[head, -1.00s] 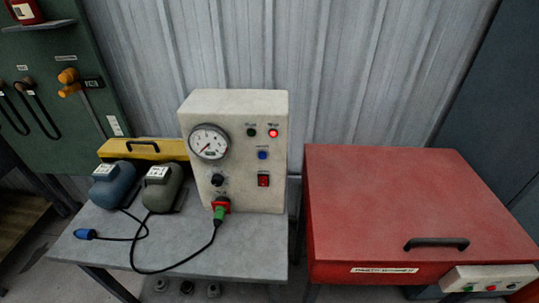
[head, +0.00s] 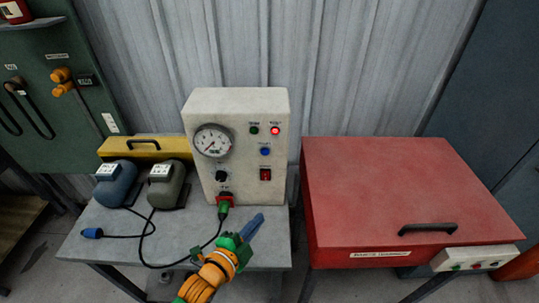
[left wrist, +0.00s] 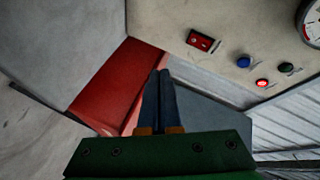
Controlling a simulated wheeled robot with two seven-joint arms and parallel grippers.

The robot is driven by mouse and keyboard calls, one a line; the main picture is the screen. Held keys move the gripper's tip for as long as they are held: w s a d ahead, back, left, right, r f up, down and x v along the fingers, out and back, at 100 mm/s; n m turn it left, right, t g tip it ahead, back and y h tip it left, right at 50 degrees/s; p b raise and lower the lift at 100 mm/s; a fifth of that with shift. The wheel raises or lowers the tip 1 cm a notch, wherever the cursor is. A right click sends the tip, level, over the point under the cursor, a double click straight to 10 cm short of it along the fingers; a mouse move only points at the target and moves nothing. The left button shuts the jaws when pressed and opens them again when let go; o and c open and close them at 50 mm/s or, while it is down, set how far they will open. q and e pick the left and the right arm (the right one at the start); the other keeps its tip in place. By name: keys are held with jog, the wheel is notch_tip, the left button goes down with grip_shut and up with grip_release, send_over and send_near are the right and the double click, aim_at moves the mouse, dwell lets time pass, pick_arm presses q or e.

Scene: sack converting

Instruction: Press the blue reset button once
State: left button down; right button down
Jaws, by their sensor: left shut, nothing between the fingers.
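The blue reset button (head: 265,151) is on the front of the cream control box (head: 232,105), below a dark green lamp and a lit red lamp and above a red rocker switch. In the left wrist view the blue button (left wrist: 243,62) is right of the fingertips, between the red switch and the lamps. My left gripper (head: 257,219) is shut and empty. It is in front of the box, below the button and apart from it. In the left wrist view its blue fingers (left wrist: 160,74) lie together. My right gripper is not in view.
The box stands on a grey table (head: 125,260) with a blue motor (head: 116,184), a grey-green motor (head: 167,186) and a yellow case (head: 125,150). A black cable runs from the green plug (head: 224,203). A red cabinet (head: 390,190) stands right. A gauge (head: 212,141) is on the box.

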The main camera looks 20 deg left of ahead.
pick_arm(q)
notch_tip(320, 180, up, 12)
jog(key=m+t+h, duration=0.6)
jog(key=m, duration=0.5)
jog(key=shift+d+f, duration=0.2)
jog(key=shift+d, duration=0.25)
jog(key=shift+w, duration=0.15)
jog(key=b, duration=0.5)
send_near(265, 152)
jog(key=w+d+r, duration=0.3)
jog(key=w+d, duration=0.1)
jog(key=shift+a+r, duration=0.1)
jog(key=shift+r, duration=0.05)
